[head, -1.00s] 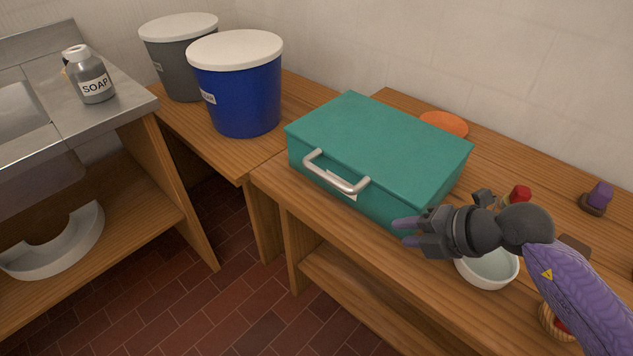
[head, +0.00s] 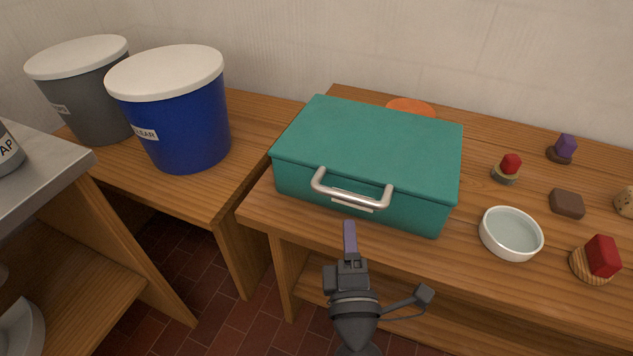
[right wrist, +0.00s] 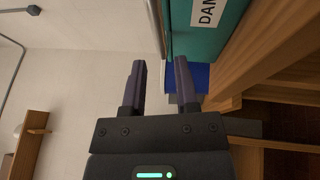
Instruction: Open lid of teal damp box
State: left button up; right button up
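The teal damp box (head: 365,150) sits on the wooden bench with its lid shut. A silver handle (head: 350,193) is on the front of the box, with a white label partly behind it. My right gripper (head: 350,238) is in front of the box, just below the handle and apart from it. In the right wrist view its two purple fingers (right wrist: 160,75) are spread with nothing between them. The teal box (right wrist: 190,30) and part of its label show beside the fingers there. My left gripper is not in view.
A blue bin (head: 180,115) and a grey bin (head: 85,95) stand on the lower bench at left. A white bowl (head: 510,235) and several small pieces, such as a red-topped one (head: 598,260), lie right of the box. An orange disc (head: 412,106) lies behind it.

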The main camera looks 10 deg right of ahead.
jog(key=x, duration=0.4)
jog(key=b+x, duration=0.1)
jog(key=x, duration=0.4)
jog(key=shift+d+r, duration=0.1)
jog(key=shift+d, duration=0.15)
grip_shut()
dwell(1.0)
